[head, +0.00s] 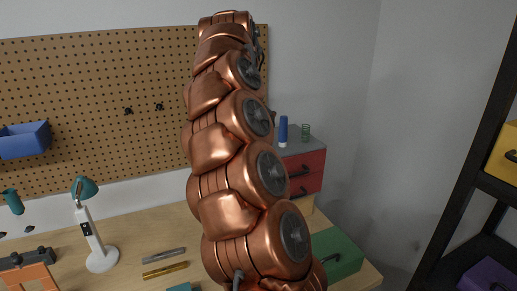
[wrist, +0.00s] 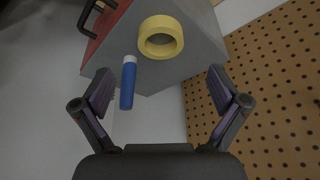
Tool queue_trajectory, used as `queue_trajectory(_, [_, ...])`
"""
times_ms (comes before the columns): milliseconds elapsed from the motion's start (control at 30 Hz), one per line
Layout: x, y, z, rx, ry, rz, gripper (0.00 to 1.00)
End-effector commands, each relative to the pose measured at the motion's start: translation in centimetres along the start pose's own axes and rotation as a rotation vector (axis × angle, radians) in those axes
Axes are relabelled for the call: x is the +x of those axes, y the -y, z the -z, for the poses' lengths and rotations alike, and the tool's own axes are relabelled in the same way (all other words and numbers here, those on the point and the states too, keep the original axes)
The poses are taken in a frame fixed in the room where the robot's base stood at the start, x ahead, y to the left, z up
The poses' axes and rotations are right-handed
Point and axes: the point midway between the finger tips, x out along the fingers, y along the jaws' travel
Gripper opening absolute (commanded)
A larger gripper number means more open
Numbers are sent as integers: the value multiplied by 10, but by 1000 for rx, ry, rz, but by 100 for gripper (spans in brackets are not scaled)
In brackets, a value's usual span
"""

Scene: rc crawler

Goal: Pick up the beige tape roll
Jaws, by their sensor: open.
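The beige tape roll (wrist: 158,22) looks yellowish in the wrist view, near the top centre, with its hole facing the camera. It rests on the grey top of a red drawer cabinet. My gripper (wrist: 160,76) is open, with its two dark fingers spread wide at left and right. The roll appears between and beyond the fingertips, touching neither, and nothing is held. In the head view I cannot see the roll; my copper arm covers part of the cabinet top.
A blue cylinder with a white end (wrist: 128,85) stands close to the roll, near the left finger; it also shows in the head view (head: 283,132). A green coil (head: 305,132) stands on the cabinet (head: 302,165). Pegboard (wrist: 275,85) lies right in the wrist view.

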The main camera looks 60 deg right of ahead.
Motion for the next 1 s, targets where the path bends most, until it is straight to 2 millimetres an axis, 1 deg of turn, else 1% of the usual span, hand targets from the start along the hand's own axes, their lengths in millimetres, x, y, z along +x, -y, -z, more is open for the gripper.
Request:
queue_trajectory(33, [3, -3, 4, 6, 0, -2, 98])
queue_trajectory(167, [6, -5, 9, 11, -2, -3, 98])
queue_trajectory(267, [10, -6, 10, 12, -2, -5, 98])
queue_trajectory(500, [27, -5, 9, 10, -3, -4, 98])
queue_trajectory(667, [35, -4, 8, 12, -4, -5, 98])
queue_trajectory(767, [42, -3, 8, 12, -5, -7, 98])
queue_trajectory(1000, [70, 0, 5, 12, -1, -6, 98])
